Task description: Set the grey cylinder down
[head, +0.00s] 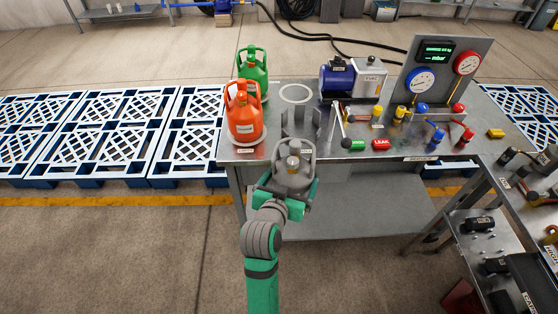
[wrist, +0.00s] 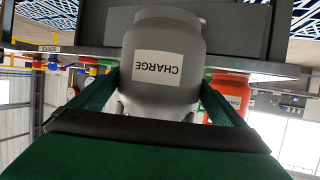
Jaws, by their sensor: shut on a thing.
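The grey cylinder (head: 293,160) is upright at the front edge of the workbench (head: 340,166). In the wrist view the grey cylinder (wrist: 165,45) appears upside down, with a white label reading CHARGE. My gripper (head: 287,184) is shut on it, with one green finger on each side; both fingers also show in the wrist view (wrist: 158,98). The cylinder's base is hidden in the head view, and I cannot tell whether it touches anything. Behind it stands a grey upright-plate holder (head: 314,118).
An orange cylinder (head: 243,118) and a green cylinder (head: 254,68) stand at the bench's left. A pale ring (head: 296,86) marks bare bench top behind the holder. A blue pump (head: 336,78), a gauge panel (head: 437,88) and several small valves crowd the right.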

